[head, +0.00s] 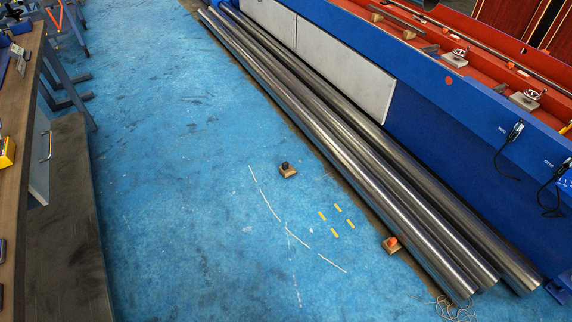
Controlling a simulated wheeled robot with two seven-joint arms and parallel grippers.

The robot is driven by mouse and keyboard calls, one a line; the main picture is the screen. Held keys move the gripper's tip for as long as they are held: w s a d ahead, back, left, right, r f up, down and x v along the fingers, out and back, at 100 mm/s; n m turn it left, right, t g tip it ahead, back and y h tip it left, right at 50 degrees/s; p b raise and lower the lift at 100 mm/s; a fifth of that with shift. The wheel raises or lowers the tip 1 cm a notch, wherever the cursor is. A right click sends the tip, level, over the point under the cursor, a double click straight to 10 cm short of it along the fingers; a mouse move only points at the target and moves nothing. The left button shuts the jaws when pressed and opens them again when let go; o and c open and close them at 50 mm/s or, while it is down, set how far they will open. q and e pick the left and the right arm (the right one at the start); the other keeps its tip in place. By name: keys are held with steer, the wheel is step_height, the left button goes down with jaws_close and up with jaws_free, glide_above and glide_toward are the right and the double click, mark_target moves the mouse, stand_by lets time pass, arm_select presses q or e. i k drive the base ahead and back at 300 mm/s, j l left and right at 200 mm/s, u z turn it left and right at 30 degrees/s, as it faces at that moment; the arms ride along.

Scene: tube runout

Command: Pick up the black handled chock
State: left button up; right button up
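A small wooden chock with a black handle (287,169) sits on the blue floor near the middle of the head view. It stands a little apart from the long metal tubes, on their left side. A second wooden chock with an orange-red handle (391,245) sits lower right, close against the nearest tube. Neither of my grippers shows in the head view.
Several long shiny tubes (350,165) lie along the blue machine (432,110) on the right. White lines and yellow marks (334,232) are on the floor. A workbench (22,130) and dark platform (62,220) stand at left.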

mark_target(287, 170)
steer(key=i+l+z, duration=0.35)
steer(key=i, duration=0.55)
steer(key=i+j+z, duration=0.1)
steer(key=i+z, duration=0.2)
steer(key=i, duration=0.55)
